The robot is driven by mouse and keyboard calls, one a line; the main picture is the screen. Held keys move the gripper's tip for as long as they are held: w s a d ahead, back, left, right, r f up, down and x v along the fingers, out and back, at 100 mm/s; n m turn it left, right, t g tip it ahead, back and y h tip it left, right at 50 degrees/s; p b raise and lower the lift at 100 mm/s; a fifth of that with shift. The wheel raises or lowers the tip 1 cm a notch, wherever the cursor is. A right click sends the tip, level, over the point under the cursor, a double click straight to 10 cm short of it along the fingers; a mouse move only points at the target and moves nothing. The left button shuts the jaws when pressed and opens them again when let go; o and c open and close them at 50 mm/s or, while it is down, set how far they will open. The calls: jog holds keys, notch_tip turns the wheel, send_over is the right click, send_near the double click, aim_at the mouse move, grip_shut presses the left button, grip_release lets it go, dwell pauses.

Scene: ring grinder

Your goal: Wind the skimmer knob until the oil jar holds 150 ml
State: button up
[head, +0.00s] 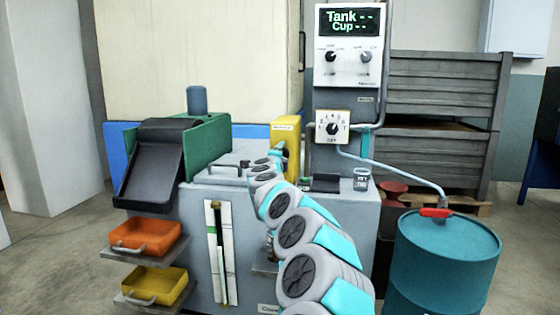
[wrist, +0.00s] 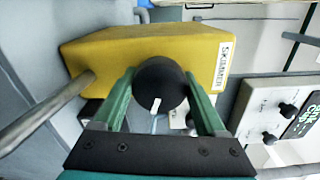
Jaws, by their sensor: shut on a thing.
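The yellow skimmer (wrist: 145,52) carries a SKIMMER label and a round black knob (wrist: 163,82) with a white pointer mark. The pointer faces down and slightly left in the wrist view. My gripper (wrist: 159,79) has its two green fingers shut on the knob, one on each side. In the head view the skimmer (head: 292,148) stands behind my arm, which hides the knob. A small clear jar (head: 361,180), perhaps the oil jar, stands at the right of the grey machine top. Its oil level is too small to read.
A display (head: 348,22) reads Tank and Cup, both with dashes. A numbered dial (head: 332,127) sits below it. A teal drum (head: 445,262) stands at right. Orange (head: 146,238) and yellow (head: 155,286) trays are at lower left. A grey rod (wrist: 45,112) runs close left of my fingers.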

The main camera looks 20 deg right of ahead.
jog(key=m+b, duration=0.1)
jog(key=m, duration=0.3)
jog(key=shift+f+b, duration=0.2)
jog(key=shift+b, duration=0.1)
jog(key=shift+r+m+b, duration=0.15)
jog(key=shift+m+b, duration=0.15)
jog(key=shift+m, duration=0.5)
jog(key=o, duration=1.3)
jog(key=shift+s, duration=0.1)
